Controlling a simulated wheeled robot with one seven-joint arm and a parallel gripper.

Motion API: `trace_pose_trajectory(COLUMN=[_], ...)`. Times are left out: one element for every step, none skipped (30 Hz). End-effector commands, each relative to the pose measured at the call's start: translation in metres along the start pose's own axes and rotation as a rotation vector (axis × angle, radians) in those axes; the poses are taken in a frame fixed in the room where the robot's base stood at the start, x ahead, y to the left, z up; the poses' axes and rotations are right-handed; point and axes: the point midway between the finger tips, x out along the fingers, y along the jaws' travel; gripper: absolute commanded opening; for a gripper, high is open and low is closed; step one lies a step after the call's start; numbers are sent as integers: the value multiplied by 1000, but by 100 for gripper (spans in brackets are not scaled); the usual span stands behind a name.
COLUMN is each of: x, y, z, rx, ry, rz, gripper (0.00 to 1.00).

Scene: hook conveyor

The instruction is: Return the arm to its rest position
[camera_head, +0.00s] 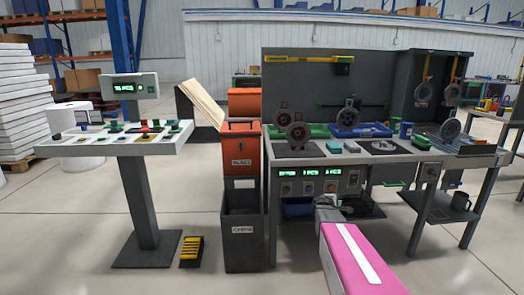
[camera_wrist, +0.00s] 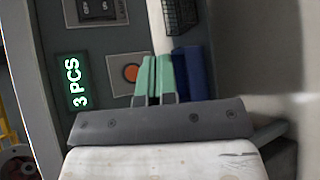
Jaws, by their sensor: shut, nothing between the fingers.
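My gripper (camera_wrist: 158,78) shows in the wrist view with its two green fingers side by side, shut with nothing between them. It is in front of a grey panel with a green display (camera_wrist: 78,83) reading "3 PCS" and an orange-red button (camera_wrist: 132,73). In the head view my pink arm (camera_head: 358,262) reaches from the bottom edge toward the front of the grey workbench (camera_head: 345,158). The fingers are too small or hidden to make out there.
The workbench carries green and blue trays (camera_head: 362,131) with round parts on stands. Left of it stand an orange bin (camera_head: 241,150), a dark scrap bin (camera_head: 243,240) and a control console (camera_head: 115,139). The floor in front is mostly clear.

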Motion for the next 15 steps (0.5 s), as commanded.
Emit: trace_pose_trajectory(x=[-18, -25, -36, -45, -54, -67, -77, -88, -102, -113, -124, -140, -152, -165, -182], y=[-10, -16, -25, -32, -39, -50, -57, -65, -75, -83, -91, -101, -108, -115, -124], z=[7, 10, 13, 14, 16, 18, 20, 21, 21, 21, 21, 21, 21, 20, 19], rx=[69, 113, 172, 216, 259, 319, 362, 404, 459, 499, 538, 587, 623, 657, 700], ry=[-11, -20, -31, -40, -48, -61, -71, -80, -92, -101, -111, -124, -134, -142, -155], rz=[-51, -84, -131, -169, -208, -263, -306, -350, -410, -456, -504, -568, -618, -668, -735], gripper=[0, 0, 0, 0, 0, 0, 0, 0, 0, 0, 0, 0, 0, 0, 0])
